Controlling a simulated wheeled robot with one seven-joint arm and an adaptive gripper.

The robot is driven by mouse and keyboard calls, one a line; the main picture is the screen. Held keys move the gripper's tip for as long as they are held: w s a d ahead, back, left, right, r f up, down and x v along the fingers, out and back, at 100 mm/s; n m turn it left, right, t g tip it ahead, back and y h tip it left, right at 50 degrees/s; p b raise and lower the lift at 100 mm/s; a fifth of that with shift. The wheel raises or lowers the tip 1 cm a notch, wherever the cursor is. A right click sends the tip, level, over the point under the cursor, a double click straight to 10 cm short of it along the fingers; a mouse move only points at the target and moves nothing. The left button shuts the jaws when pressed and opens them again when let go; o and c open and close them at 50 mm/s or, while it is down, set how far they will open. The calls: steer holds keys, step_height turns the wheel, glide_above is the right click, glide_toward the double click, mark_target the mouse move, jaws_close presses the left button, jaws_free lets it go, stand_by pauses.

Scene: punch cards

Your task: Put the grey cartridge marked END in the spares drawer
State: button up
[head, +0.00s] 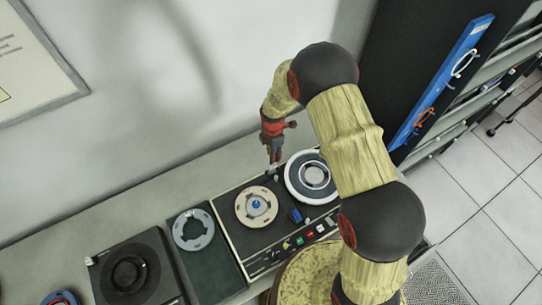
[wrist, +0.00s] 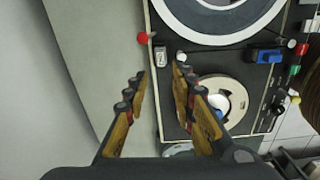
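I cannot identify a spares drawer either. My gripper (head: 275,155) points down above the back edge of the tape deck (head: 232,215). In the wrist view my gripper (wrist: 161,84) has its two fingers apart, with nothing held between them. The deck's edge and the bare grey counter show between and below the fingers.
The deck carries a cream reel (head: 257,206) with a blue hub and a larger white-rimmed reel (head: 313,177). A grey reel (head: 194,230) lies on a green mat, beside a black unit (head: 130,275). A blue panel (head: 440,85) with cables stands right. The counter behind is clear.

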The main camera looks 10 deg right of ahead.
mark_target(272, 168)
steer(key=shift+n, duration=0.3)
steer(key=shift+a+f+b, duration=0.1)
steer(key=shift+f+b, duration=2.8)
steer(key=shift+f, duration=2.5)
steer(key=shift+c, duration=0.6)
jaws_close()
steer(key=shift+r, duration=0.2)
steer(key=shift+r+p, duration=1.25)
steer(key=shift+r, duration=1.6)
